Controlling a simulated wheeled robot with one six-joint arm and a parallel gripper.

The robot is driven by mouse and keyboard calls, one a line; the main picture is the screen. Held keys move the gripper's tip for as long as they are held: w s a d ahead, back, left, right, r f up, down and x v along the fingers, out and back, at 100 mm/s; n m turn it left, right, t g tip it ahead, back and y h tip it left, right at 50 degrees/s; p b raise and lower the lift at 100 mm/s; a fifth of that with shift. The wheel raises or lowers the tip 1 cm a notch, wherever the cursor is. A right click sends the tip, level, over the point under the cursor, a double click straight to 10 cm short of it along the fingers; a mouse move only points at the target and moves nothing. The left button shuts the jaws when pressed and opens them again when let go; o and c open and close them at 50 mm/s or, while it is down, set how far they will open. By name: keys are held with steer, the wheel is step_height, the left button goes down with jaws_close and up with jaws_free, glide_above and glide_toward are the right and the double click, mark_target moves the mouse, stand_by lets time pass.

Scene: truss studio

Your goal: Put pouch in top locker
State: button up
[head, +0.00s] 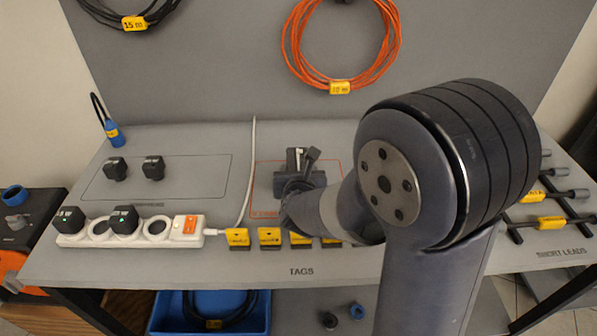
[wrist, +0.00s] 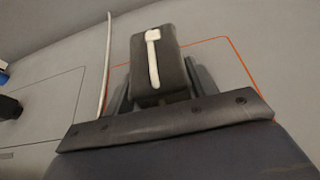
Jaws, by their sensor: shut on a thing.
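My gripper (head: 299,170) is over the orange-outlined area of the bench, in the middle of the head view. It is shut on a small black block (wrist: 154,62) with a white strip along its face. The block sits between the two fingers in the wrist view. In the head view the block (head: 293,158) is small and partly hidden by my gripper. I cannot tell whether it touches the bench. Nothing in view is clearly a pouch, and no locker is in view.
The grey bench (head: 345,268) carries a white power strip (head: 185,232) with black plugs at left, yellow tags (head: 270,237) along the front and short leads (head: 548,221) at right. An orange cable coil (head: 339,78) hangs behind. A blue bin (head: 165,318) is below.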

steer(key=shift+f, duration=0.15)
steer(key=o, duration=1.1)
